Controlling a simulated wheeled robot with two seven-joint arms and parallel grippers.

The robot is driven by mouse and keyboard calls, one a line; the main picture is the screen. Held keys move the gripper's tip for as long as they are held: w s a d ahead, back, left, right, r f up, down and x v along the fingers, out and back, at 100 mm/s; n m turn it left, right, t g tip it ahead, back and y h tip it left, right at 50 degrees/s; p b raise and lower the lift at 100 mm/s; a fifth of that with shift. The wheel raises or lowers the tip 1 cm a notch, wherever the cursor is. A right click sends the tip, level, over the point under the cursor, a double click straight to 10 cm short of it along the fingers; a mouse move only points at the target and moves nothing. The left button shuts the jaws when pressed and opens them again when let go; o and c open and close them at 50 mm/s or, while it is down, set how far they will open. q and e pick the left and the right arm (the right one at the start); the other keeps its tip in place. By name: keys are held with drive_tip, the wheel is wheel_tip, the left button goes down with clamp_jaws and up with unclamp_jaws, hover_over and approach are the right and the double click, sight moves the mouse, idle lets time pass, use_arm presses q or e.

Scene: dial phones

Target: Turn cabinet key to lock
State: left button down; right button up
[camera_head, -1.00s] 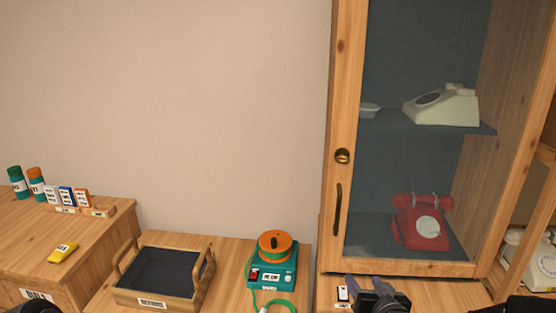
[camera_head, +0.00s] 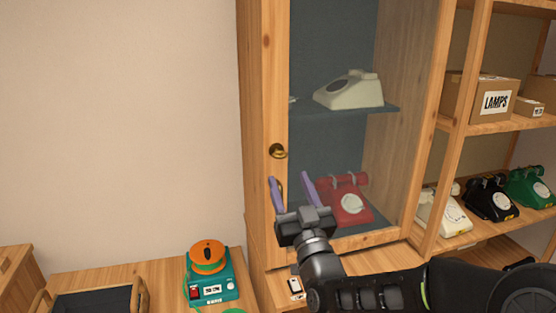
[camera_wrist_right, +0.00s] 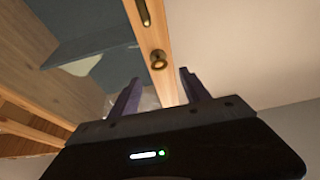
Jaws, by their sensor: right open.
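The brass cabinet key (camera_head: 279,151) sits in its round lock on the left wooden frame of the cabinet's glass door (camera_head: 330,60). My right gripper (camera_head: 292,182) is open and empty, its purple fingers pointing up, below the key and slightly to its right in the picture. It covers most of the door's handle. In the right wrist view, the key (camera_wrist_right: 158,59) appears beyond and between the two spread fingers (camera_wrist_right: 158,90), apart from them. The handle (camera_wrist_right: 143,12) also shows there. The door appears closed. My left gripper is not in view.
A cream phone (camera_head: 348,90) and a red phone (camera_head: 345,200) stand behind the glass. Open shelves at the right hold more phones and a LAMPS box (camera_head: 490,100). A teal device with an orange reel (camera_head: 209,270) stands on the lower counter. The wall left of the cabinet is bare.

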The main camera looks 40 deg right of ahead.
sight(281, 155)
drive_tip(key=p+x, duration=0.2)
drive_tip(key=x, duration=0.6)
drive_tip(key=shift+d+f+p, duration=0.1)
drive_tip(key=shift+p, duration=0.2)
drive_tip(key=shift+s, duration=0.1)
clamp_jaws()
